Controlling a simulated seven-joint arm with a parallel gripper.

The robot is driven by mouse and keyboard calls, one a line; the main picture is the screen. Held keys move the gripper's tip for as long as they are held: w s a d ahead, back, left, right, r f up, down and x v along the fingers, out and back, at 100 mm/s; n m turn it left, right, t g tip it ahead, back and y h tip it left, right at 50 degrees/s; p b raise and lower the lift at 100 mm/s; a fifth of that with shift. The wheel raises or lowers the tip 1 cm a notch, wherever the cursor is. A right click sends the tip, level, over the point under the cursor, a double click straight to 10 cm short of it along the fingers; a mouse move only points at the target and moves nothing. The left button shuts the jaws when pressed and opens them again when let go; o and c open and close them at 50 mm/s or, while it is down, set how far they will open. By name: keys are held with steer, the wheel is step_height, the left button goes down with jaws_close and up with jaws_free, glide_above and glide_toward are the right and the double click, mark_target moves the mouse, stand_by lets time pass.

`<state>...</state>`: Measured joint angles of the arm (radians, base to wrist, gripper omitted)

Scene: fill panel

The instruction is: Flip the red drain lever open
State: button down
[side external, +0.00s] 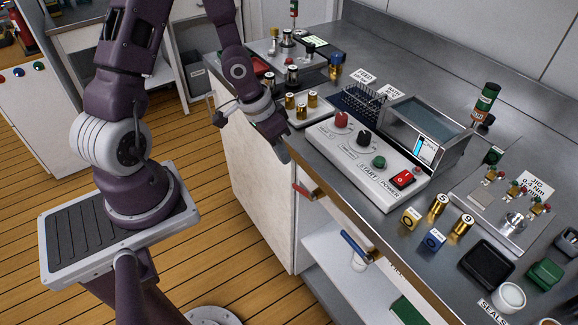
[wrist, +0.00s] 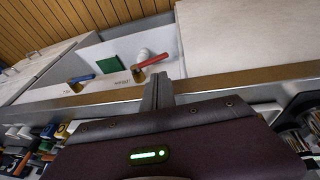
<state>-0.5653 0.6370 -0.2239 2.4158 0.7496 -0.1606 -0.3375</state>
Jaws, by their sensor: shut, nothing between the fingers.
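The red drain lever (side external: 304,191) sits on the front of the bench, just below the steel top's edge. In the wrist view the red lever (wrist: 152,61) points out to the right from its pivot, just beyond my fingertips. My gripper (side external: 285,159) is shut and empty, above and to the left of the lever in the side view. In the wrist view my gripper (wrist: 158,76) shows its fingers together, with their tips close to the lever; whether they touch it I cannot tell.
A blue lever (side external: 355,246) sits on the same front panel, right of the red one. The control box (side external: 365,160) stands on the steel bench top (side external: 330,170) above. A shelf below holds a white cup (side external: 358,264) and a green object (side external: 406,311).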

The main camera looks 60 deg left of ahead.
mark_target(297, 185)
steer(key=x, duration=0.9)
steer(key=shift+f, duration=0.15)
steer(key=shift+a+f, duration=0.15)
steer(key=shift+f, duration=0.35)
steer(key=shift+r, duration=0.1)
steer(key=v, duration=0.9)
steer(key=shift+a+r, duration=0.35)
steer(key=shift+a, duration=0.1)
steer(key=shift+s, duration=0.1)
